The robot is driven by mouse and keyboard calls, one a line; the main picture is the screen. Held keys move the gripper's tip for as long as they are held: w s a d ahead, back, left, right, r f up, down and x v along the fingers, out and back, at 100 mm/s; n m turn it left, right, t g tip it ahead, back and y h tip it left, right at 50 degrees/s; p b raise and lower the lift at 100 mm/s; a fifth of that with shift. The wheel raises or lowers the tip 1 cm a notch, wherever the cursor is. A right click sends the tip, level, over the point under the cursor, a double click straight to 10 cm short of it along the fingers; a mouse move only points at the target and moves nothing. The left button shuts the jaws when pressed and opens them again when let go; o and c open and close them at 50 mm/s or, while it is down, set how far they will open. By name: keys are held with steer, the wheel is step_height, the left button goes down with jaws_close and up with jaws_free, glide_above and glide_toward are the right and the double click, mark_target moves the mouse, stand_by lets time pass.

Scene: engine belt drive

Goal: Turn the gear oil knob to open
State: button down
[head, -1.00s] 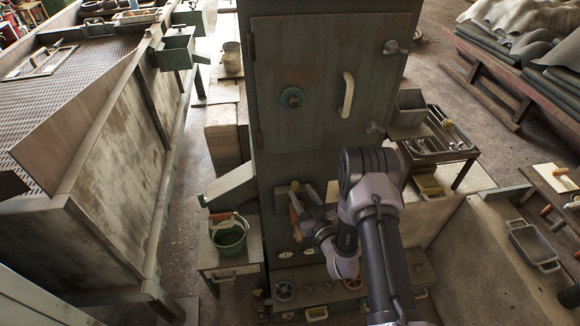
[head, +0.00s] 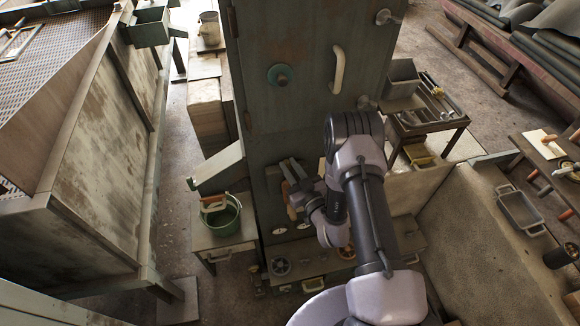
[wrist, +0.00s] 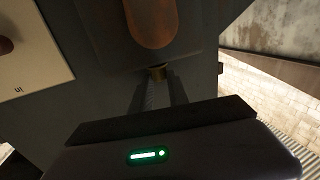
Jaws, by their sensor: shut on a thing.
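My gripper (wrist: 157,84) is in the wrist view, its dark fingers shut on a small brass-coloured piece (wrist: 158,72). That piece joins the lower end of an orange-brown handle (wrist: 152,20). Wooden-gripped handles (head: 287,195) stand just left of my wrist there. No label reading gear oil shows, so I cannot tell whether the held piece is the gear oil knob. Its turned position is also unclear.
A round teal knob (head: 281,75) and a pale door handle (head: 338,69) are higher on the cabinet. A low bench with handwheels (head: 280,266) lies below my wrist. A green bucket (head: 222,216) stands left. A tool table (head: 430,125) is right.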

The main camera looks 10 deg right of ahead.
steer(key=shift+w+a+m+g+h+b, duration=0.1)
steer(key=shift+a+m+g+h+b, duration=0.2)
steer(key=shift+m+h+b, duration=1.6)
steer(key=shift+a+m+g+h+b, duration=0.1)
steer(key=shift+a+m+h+b, duration=0.25)
steer(key=shift+m+h+b, duration=1.55)
steer(key=shift+w+a+m+g+h+b, duration=0.15)
steer(key=shift+a+m+h+b, duration=0.35)
steer(key=shift+h+b, duration=2.7)
steer(key=shift+s+d+b, duration=0.1)
steer(key=shift+d+b, duration=0.05)
steer(key=shift+b, duration=0.25)
steer(key=c, duration=1.3)
jaws_free()
steer(key=shift+r, duration=0.1)
